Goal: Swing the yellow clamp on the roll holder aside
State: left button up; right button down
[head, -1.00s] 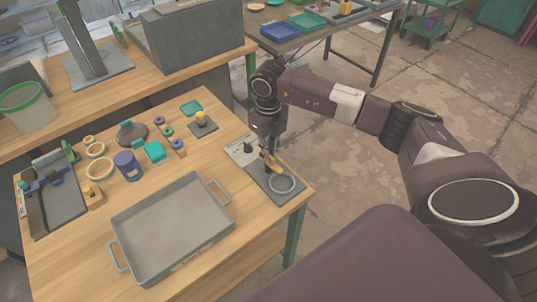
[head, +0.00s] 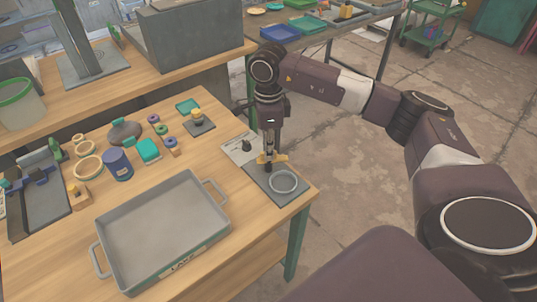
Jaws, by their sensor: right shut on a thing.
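The roll holder (head: 290,198) is a dark grey plate at the right corner of the wooden table, with a light ring (head: 283,182) on it. The yellow clamp (head: 272,158) shows small at the back of the plate, behind the ring. My right gripper (head: 268,155) points down from above and is shut on the yellow clamp. The fingers hide part of the clamp. The clamp lies crosswise behind the ring, not over it. My left gripper is not in view.
A grey tray with handles (head: 103,228) stands at the table's front. A black knob (head: 246,146) stands on a light plate left of the clamp. Open floor lies to the right.

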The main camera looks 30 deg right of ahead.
jog(key=n+b, duration=0.1)
jog(key=n, duration=0.2)
jog(key=shift+f+b, duration=0.1)
jog(key=shift+b, duration=0.3)
jog(key=shift+n+b, duration=0.55)
jog(key=shift+n, duration=1.25)
jog(key=c, duration=2)
grip_release()
notch_tip(320, 180, up, 12)
jog(key=shift+r, duration=0.15)
